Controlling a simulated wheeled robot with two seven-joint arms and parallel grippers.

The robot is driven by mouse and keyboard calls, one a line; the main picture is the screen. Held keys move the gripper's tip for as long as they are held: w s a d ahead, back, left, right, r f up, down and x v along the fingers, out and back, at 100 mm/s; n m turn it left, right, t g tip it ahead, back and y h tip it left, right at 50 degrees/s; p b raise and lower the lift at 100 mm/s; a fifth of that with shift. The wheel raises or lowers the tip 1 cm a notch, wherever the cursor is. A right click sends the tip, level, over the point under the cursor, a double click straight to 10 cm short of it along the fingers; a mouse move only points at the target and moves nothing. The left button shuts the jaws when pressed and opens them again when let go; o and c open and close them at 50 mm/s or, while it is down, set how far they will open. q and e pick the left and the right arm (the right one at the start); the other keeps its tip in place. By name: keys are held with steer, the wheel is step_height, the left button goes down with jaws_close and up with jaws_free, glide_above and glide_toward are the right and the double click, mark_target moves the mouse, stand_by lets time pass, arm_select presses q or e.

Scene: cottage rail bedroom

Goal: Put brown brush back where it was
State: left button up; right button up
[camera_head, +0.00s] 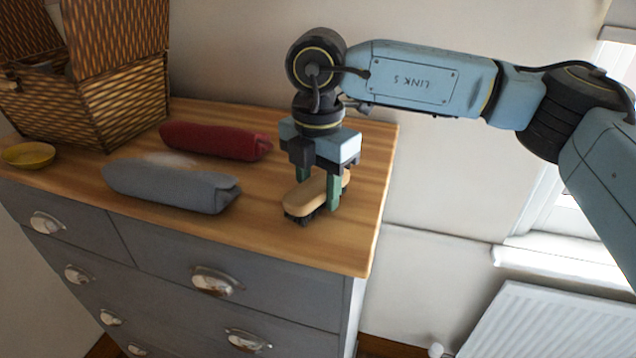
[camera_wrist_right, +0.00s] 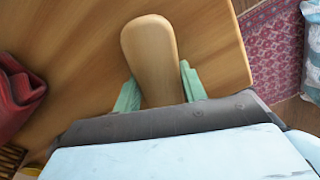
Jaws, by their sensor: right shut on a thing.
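The brown brush (camera_head: 304,196) has a light wooden back and dark bristles facing down. It is at the right end of the wooden dresser top (camera_head: 270,245), and I cannot tell whether its bristles touch the wood. My right gripper (camera_head: 318,190) points down over it, with its green fingers shut on the brush's two sides. In the right wrist view the brush (camera_wrist_right: 150,55) sticks out from between the green fingers (camera_wrist_right: 160,88), its rounded end over the wood. My left gripper is not in view.
A grey rolled cloth (camera_head: 170,186) and a red rolled cloth (camera_head: 215,141) lie left of the brush. A yellow bowl (camera_head: 28,155) and an open wicker basket (camera_head: 125,105) stand farther left. A radiator (camera_head: 550,320) is beyond the dresser's right edge.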

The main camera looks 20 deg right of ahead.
mark_target(317, 183)
steer(key=shift+a+f, duration=0.1)
steer(key=o, duration=0.9)
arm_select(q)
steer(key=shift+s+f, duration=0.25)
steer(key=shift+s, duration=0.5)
arm_select(e)
steer(key=shift+o, duration=0.2)
steer(key=shift+r, duration=0.45)
arm_select(q)
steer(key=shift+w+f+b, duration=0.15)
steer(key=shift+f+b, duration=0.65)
steer(key=shift+b, duration=0.15)
arm_select(e)
step_height(317, 183, up, 12)
steer(key=shift+f, duration=0.25)
